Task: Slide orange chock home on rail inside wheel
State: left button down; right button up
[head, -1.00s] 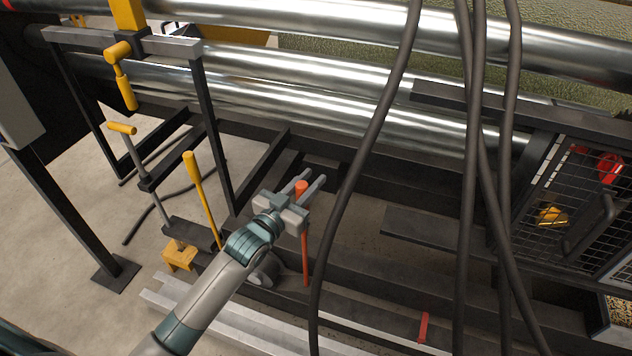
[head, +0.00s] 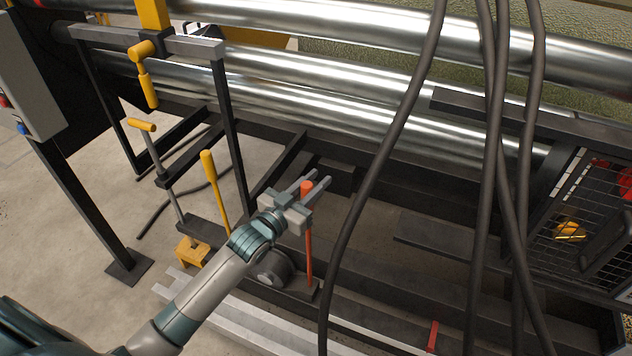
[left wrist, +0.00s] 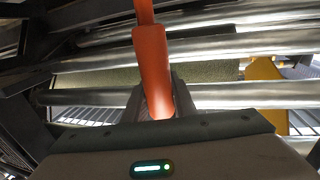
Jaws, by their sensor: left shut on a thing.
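The orange chock shows as an upright orange handle and thin rod (head: 309,245), with what looks like a dark foot (head: 302,289) low on the dark rail beside a grey round wheel (head: 275,268). My left gripper (head: 317,179) is shut on the handle near its rounded top, and both fingers reach past it. In the left wrist view the orange handle (left wrist: 152,60) stands between the two fingers. The foot is close to the wheel's right side; I cannot tell whether they touch. My right gripper is not in view.
Dark hanging cables (head: 393,160) run down just right of the gripper. A yellow-handled lever (head: 215,190) and a yellow block (head: 192,252) stand to the left. Long shiny rollers (head: 330,90) lie behind. A mesh guard (head: 580,210) is at the right.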

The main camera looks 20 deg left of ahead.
pick_arm(q)
jog(key=c, duration=1.4)
grip_release()
jog(key=shift+r, duration=0.2)
jog(key=v, duration=1.7)
jog(key=shift+s+p, duration=0.25)
jog(key=shift+p, duration=0.15)
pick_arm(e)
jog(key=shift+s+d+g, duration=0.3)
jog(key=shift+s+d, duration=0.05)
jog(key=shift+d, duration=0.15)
pick_arm(q)
jog(key=shift+f, duration=0.1)
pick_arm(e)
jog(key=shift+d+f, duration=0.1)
